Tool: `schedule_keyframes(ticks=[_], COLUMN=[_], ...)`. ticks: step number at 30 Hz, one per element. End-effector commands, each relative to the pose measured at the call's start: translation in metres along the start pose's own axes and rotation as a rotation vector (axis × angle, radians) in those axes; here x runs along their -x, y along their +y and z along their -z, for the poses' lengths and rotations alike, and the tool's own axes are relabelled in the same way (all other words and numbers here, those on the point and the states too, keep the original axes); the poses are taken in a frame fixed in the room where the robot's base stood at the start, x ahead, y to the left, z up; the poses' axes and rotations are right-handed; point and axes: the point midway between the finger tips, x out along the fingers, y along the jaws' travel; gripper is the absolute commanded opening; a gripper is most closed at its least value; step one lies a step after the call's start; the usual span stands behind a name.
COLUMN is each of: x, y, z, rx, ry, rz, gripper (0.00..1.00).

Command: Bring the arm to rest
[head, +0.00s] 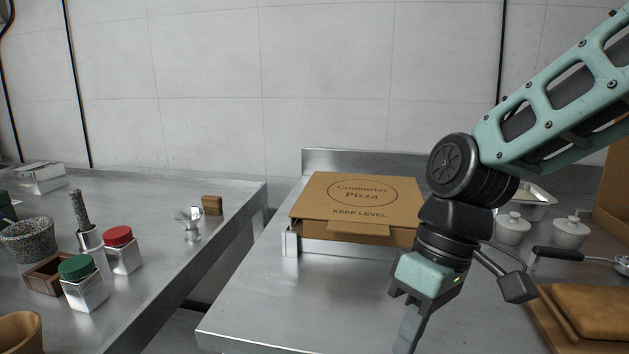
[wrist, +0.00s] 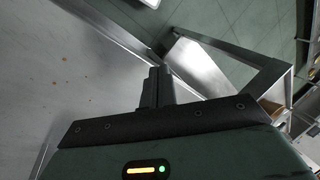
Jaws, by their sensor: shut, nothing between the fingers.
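My gripper (head: 408,335) hangs down over the front part of the right steel counter (head: 270,310) in the head view, its fingertips near or past the bottom edge of the picture. In the wrist view my gripper (wrist: 157,82) shows its fingers together with nothing between them. My arm comes in from the upper right and bends down at the wrist. A closed pizza box (head: 360,200) lies behind and left of my gripper, with a gap seen between them.
The left counter (head: 160,200) holds shakers (head: 122,250) and a mortar (head: 28,240). A gap separates the counters. The right counter's front left is clear.

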Motion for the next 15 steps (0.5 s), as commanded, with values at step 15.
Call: schedule_keyframes(ticks=[15], x=[-0.039], y=[-0.031], z=[-0.085], rx=[-0.069], ry=[0.002], rz=[-0.31], gripper=[0.0])
